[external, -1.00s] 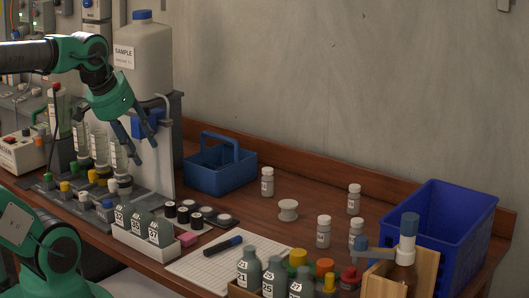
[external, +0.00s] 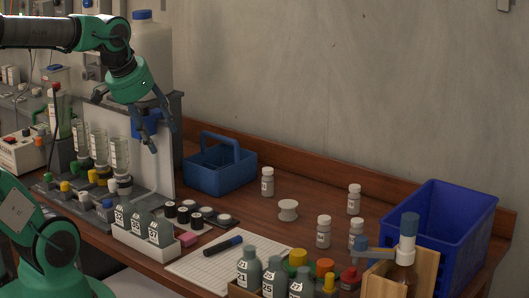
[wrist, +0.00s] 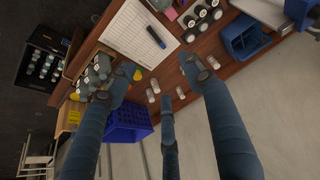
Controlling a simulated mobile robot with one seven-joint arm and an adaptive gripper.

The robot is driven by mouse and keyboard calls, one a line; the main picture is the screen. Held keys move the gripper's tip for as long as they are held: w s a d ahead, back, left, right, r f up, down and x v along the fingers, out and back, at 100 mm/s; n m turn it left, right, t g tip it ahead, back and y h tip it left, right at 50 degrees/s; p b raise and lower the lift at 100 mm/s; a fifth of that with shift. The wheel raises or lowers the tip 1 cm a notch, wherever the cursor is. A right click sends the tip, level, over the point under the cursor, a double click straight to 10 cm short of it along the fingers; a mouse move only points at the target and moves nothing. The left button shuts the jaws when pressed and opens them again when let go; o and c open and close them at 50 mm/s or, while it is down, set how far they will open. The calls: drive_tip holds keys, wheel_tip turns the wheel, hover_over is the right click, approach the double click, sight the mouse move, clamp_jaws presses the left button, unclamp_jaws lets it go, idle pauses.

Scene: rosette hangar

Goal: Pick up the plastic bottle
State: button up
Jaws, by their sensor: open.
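Several small clear bottles with white caps stand upright on the wooden bench: one by the blue caddy (external: 267,184), one farther right (external: 354,201), and two nearer the front (external: 323,233). They also show small in the wrist view (wrist: 154,86). A large white jug (external: 151,55) with a blue cap and a sample label stands at the back left. I cannot tell which of these is the plastic bottle. My gripper (external: 157,138) is open and empty, high at the left in front of the jug and apart from the bottles. Its fingers spread in the wrist view (wrist: 152,88).
A blue caddy (external: 212,178) and a blue crate (external: 477,228) stand on the bench. A white spool (external: 288,210) is among the small bottles. Grey-green numbered bottles (external: 248,265) crowd the front edge.

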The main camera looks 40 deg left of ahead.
drive_tip(key=w+d+r+g+p, duration=0.15)
drive_tip(key=w+d+p, duration=0.25)
drive_tip(key=w, duration=0.9)
drive_tip(key=m+g+p, duration=0.2)
drive_tip(key=g+p, duration=0.2)
drive_tip(key=p, duration=0.7)
hover_over(325, 217)
wheel_tip(325, 217, down, 22)
drive_tip(key=shift+s+a+f, duration=0.1)
drive_tip(key=shift+s+f, duration=0.05)
drive_tip(key=shift+f, duration=0.3)
drive_tip(key=shift+f, duration=4.25)
